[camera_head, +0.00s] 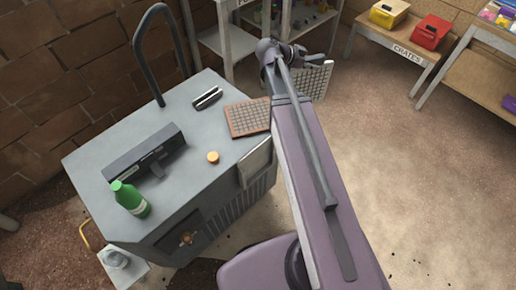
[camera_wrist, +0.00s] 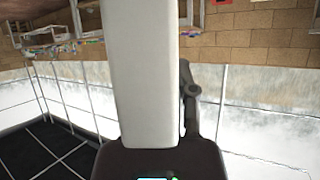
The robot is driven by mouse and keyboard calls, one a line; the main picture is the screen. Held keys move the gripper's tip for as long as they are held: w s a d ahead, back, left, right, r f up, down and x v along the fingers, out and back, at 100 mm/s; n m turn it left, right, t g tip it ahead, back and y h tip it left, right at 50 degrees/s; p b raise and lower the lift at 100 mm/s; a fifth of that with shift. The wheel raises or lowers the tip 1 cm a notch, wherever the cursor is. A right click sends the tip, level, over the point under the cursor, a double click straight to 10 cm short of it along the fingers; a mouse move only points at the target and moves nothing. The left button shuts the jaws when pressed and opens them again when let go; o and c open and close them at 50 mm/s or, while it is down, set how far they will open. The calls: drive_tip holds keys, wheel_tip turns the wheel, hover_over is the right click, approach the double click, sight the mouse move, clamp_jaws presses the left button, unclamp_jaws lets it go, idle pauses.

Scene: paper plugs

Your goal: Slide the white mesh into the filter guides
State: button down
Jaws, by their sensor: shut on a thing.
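The white mesh (camera_head: 318,82) is a pale gridded panel in the head view, off the far right corner of the grey cabinet and above the floor. My gripper (camera_head: 308,60) is shut on it near its upper edge; the fingertips are small and partly hidden by my arm. A pale upright panel (camera_head: 256,163) on the cabinet's right side, above dark vents, may be the filter guides; I cannot tell for sure, and my arm partly covers that side.
On the cabinet top (camera_head: 190,190) are a brown gridded panel (camera_head: 246,118), an orange cap (camera_head: 213,157), a green bottle (camera_head: 131,199), a dark device (camera_head: 145,152) and a black clip (camera_head: 208,97). White shelves (camera_head: 225,40) stand behind. Open floor (camera_head: 400,150) lies right.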

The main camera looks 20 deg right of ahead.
wheel_tip(320, 180, up, 8)
drive_tip(key=p, duration=0.7)
drive_tip(key=shift+s+f, duration=0.1)
drive_tip(key=shift+f, duration=0.15)
drive_tip(key=shift+a, duration=0.1)
